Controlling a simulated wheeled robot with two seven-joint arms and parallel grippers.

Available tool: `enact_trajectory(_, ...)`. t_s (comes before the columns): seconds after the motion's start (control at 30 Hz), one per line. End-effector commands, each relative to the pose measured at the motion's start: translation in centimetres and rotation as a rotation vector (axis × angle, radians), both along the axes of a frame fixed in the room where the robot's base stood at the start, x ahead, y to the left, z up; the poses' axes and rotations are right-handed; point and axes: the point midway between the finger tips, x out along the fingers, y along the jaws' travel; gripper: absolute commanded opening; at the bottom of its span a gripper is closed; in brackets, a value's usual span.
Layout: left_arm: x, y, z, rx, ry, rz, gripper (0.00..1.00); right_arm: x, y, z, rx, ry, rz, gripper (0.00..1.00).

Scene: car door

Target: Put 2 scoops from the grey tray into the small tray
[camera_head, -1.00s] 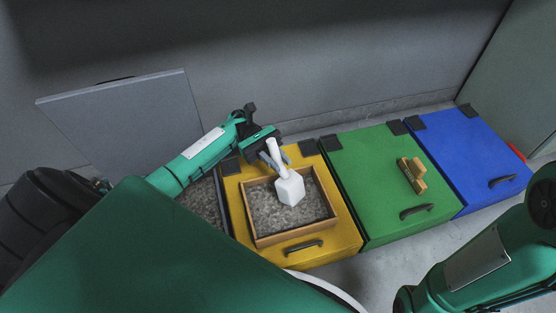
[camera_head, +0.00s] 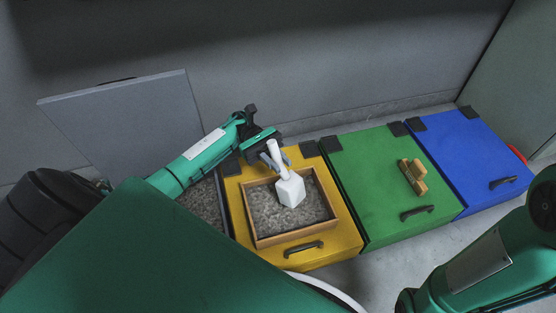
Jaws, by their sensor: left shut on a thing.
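My left gripper (camera_head: 274,158) is shut on the handle of a white scoop (camera_head: 290,190). The scoop's head points down over the small wooden tray (camera_head: 254,235). I cannot tell whether the scoop touches the gravel (camera_head: 265,212) in that tray. The small tray sits on the yellow box lid. The grey tray (camera_head: 228,212) at the left has its lid (camera_head: 130,120) raised and holds grey gravel (camera_head: 203,200); my arm hides part of it. My right arm is at the lower right, and its gripper is out of view.
The yellow box (camera_head: 340,240) carries the small tray. A green box (camera_head: 375,165) to its right has a wooden brush-like object (camera_head: 412,175) on top. A blue box (camera_head: 465,150) stands further right with a clear top. A grey wall rises behind.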

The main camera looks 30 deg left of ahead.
Motion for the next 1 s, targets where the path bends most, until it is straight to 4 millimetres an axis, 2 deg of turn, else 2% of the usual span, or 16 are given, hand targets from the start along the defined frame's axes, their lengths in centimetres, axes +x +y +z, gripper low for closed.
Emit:
enact_trajectory(0.47,0.0,0.0,0.2,0.000,-0.001,0.000,0.00,0.0,0.0,0.1,0.000,0.001,0.000,0.00)
enact_trajectory(1.0,0.0,0.0,4.9,0.001,-0.001,0.000,0.00,0.0,0.0,2.2,-0.001,-0.001,0.001,0.00)
